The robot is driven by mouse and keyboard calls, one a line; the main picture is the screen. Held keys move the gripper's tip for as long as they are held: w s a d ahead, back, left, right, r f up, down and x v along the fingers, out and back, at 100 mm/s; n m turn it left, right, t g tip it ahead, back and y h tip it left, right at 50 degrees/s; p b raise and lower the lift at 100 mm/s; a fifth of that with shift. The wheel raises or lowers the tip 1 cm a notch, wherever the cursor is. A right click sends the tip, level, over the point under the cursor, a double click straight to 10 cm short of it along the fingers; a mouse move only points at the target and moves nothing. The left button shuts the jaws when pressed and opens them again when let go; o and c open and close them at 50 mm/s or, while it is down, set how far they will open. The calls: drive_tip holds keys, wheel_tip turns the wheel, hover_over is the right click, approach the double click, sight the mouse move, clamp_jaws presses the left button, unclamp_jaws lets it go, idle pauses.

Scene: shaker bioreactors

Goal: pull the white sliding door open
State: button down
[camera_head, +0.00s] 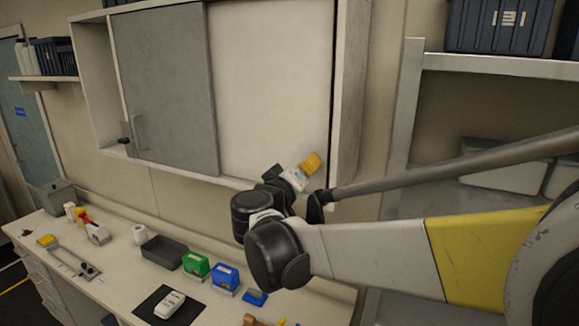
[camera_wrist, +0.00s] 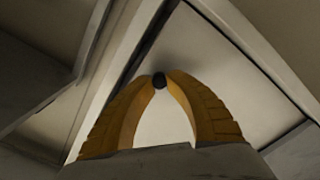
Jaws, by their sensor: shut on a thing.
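The white sliding door (camera_head: 270,80) is the right panel of the wall cabinet. It sits next to the grey sliding door (camera_head: 165,85), which stands to its left. My gripper (camera_head: 318,160) is at the lower right corner of the white door. In the wrist view, the yellow fingers of my gripper (camera_wrist: 160,78) meet on a small dark round knob (camera_wrist: 159,81), with the pale door panel (camera_wrist: 205,50) behind it. In the head view the knob is hidden by the fingers.
Below the cabinet is a counter (camera_head: 110,255) with a dark tray (camera_head: 164,252), a green box (camera_head: 196,266), a blue box (camera_head: 225,276) and a white device on a black mat (camera_head: 150,308). A metal shelf (camera_head: 500,66) with a dark crate (camera_head: 498,26) stands at the right.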

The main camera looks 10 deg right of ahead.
drive_tip(key=w+a, duration=0.4)
drive_tip(key=a, duration=0.2)
drive_tip(key=w+a+b, duration=0.1)
drive_tip(key=w+a, duration=0.4)
drive_tip(key=a, duration=0.2)
drive_tip(key=w+a+b, duration=0.1)
drive_tip(key=w+a, duration=0.4)
drive_tip(key=a, duration=0.1)
drive_tip(key=shift+a, duration=0.25)
drive_tip(key=c, duration=1.6)
unclamp_jaws()
drive_tip(key=shift+d+r, duration=0.1)
approach(235, 146)
drive_tip(key=v, duration=0.5)
drive_tip(key=shift+s, duration=0.15)
